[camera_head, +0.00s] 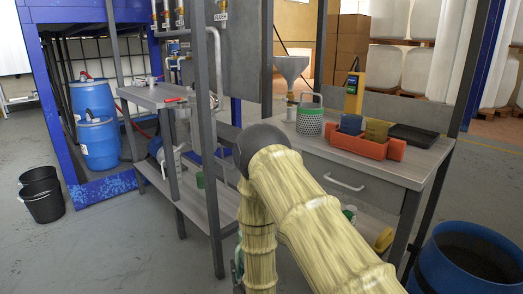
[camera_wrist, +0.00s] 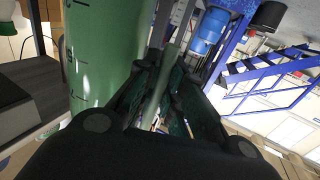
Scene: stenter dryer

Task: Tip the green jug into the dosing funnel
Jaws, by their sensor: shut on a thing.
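My gripper (camera_wrist: 165,95) is shut on the handle (camera_wrist: 172,58) of the green jug (camera_wrist: 95,50). The jug's green wall with dark measuring marks fills the upper left of the wrist view. Its rim and contents are not visible there. In the head view, my arm hides most of the gripper and jug; only a small green edge shows low beside the forearm. The dosing funnel (camera_head: 291,68), pale grey and wide-mouthed, stands upright at the back left of the right-hand bench. The jug is well apart from it, low in front of the bench.
The bench (camera_head: 345,160) holds a perforated green-rimmed container (camera_head: 310,118), an orange tray (camera_head: 358,146) with boxes, a yellow device (camera_head: 354,92) and a black tray (camera_head: 413,136). A grey upright post (camera_head: 206,130) stands left of my arm. A blue drum (camera_head: 470,255) stands at lower right.

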